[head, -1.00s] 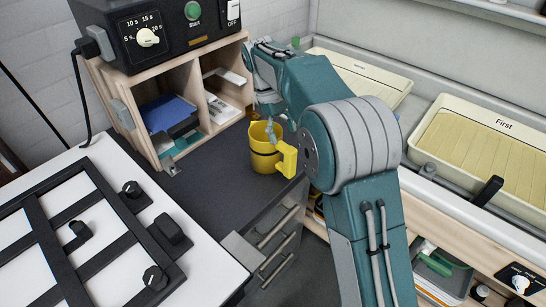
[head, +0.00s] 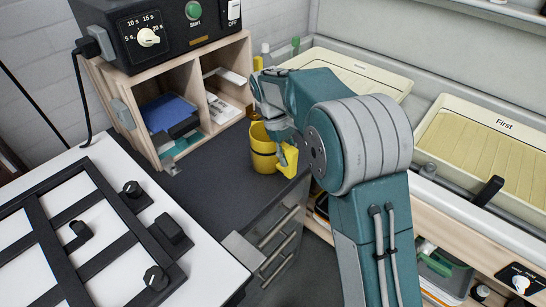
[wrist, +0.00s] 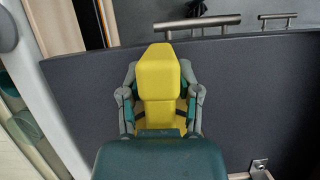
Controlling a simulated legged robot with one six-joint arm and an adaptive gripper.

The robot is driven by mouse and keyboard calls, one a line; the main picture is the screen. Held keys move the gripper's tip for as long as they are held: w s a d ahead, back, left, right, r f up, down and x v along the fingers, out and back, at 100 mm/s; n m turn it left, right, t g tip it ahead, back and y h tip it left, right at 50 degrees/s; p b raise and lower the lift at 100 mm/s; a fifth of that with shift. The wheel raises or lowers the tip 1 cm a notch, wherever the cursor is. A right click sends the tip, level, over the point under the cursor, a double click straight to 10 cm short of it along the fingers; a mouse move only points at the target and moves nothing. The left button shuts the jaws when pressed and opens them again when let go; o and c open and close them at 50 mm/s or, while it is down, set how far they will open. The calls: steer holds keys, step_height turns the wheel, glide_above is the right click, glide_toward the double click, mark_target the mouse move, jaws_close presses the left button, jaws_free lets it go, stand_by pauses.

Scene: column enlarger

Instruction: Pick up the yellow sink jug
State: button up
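The yellow sink jug (head: 263,150) stands upright on the dark counter top, its handle (head: 288,163) facing the lower right in the head view. My gripper (head: 284,152) is lowered at the handle side of the jug, and my wrist partly covers the rim and top of the handle. In the wrist view the blocky yellow handle (wrist: 159,78) lies between the two grey fingers, one on each side. Most of the jug's body is hidden there behind the handle and my gripper.
The wooden shelf unit (head: 250,45) with a black timer box (head: 165,28) on top stands behind the counter (head: 205,190). A black-framed easel (head: 85,235) lies at left. Cream trays (head: 480,150) fill the sink at right. Drawer handles (head: 275,232) stick out below the counter edge.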

jaws_close()
